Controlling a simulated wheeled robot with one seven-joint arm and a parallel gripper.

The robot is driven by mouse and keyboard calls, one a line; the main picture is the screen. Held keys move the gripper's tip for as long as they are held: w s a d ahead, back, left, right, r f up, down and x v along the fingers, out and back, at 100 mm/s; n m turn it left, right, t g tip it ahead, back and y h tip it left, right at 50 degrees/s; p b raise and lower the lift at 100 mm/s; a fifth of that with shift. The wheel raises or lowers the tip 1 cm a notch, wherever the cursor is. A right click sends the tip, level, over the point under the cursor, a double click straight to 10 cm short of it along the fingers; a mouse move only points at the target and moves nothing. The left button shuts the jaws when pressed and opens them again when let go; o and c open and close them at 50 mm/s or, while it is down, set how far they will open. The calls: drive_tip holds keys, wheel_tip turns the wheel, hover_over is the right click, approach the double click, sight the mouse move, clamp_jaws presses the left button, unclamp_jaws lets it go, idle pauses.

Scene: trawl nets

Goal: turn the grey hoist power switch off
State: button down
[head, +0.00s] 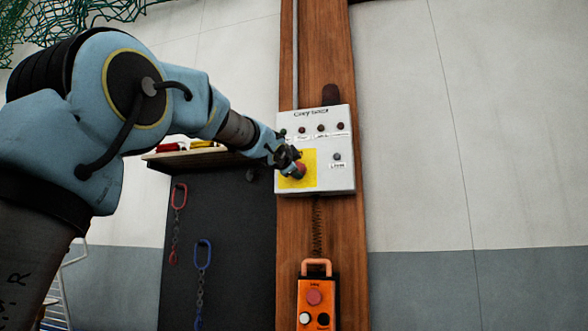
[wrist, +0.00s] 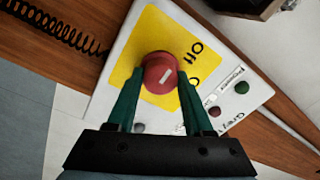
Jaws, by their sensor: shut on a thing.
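The white control box (head: 345,180) is fixed to a wooden post; its title is too small to read surely. It bears a yellow plate (head: 311,157) with a red rotary knob (head: 299,171), which also shows in the wrist view (wrist: 155,64). "Off" is printed beside the knob; a second label is partly hidden by a finger. A short white mark on the knob lies slanted; I cannot tell which label it points to. My gripper (wrist: 160,84) is shut on the red knob, one green finger on each side. It also shows in the head view (head: 288,158).
Small dark buttons (head: 321,128) sit on the box near the knob. An orange pendant (head: 317,300) hangs below. A dark board (head: 222,240) with red and blue hooks stands at left. The wall on the right is clear.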

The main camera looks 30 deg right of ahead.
drive_tip(key=shift+c, duration=1.4)
unclamp_jaws()
drive_tip(key=b+v, duration=0.2)
drive_tip(key=v, duration=0.8)
drive_tip(key=shift+s+a, duration=0.3)
drive_tip(key=shift+f, duration=0.1)
